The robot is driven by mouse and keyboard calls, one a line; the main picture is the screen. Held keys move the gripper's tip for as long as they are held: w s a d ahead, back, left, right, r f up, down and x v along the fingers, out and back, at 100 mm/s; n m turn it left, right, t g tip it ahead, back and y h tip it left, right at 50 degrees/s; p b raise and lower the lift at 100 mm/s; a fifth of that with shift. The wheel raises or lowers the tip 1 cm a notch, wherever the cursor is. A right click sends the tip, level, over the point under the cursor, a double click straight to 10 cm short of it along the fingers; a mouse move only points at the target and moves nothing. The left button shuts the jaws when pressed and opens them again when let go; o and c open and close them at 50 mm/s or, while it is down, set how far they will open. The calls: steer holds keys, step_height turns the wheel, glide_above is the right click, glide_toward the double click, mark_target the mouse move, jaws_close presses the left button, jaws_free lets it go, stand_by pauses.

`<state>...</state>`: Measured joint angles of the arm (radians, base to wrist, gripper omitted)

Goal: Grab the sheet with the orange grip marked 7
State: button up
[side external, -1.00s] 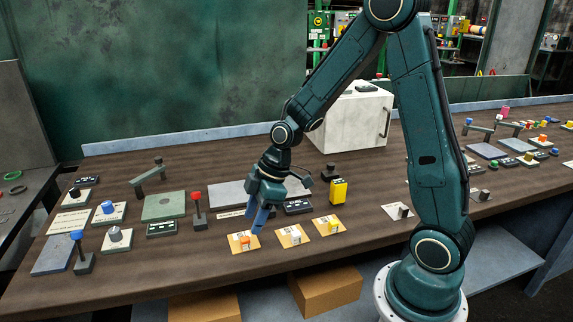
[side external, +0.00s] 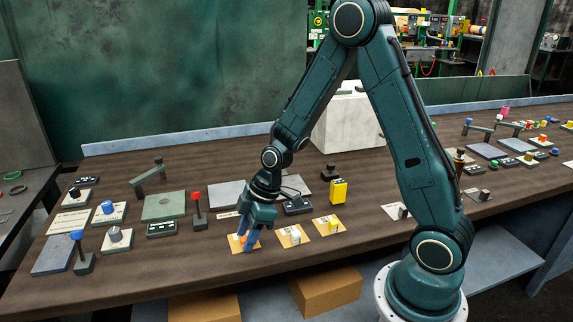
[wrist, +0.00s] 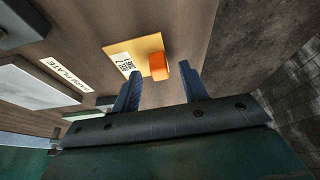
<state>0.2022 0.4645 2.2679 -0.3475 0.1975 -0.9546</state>
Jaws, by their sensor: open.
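A yellow-orange sheet (side external: 235,249) with an orange block grip lies near the front edge of the table. In the wrist view the sheet (wrist: 118,48) has a printed code label beside the upright orange grip (wrist: 158,66). In the wrist view my open gripper (wrist: 160,80) has one finger to each side of the grip's line, and nothing is held. My fingers partly hide the grip in the side view.
A red-topped lever (side external: 197,205) stands to the left. Bare table lies in front.

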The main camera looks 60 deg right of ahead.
stand_by(0.5)
jaws_close()
step_height(320, 180, up, 20)
stand_by(1.0)
stand_by(0.4)
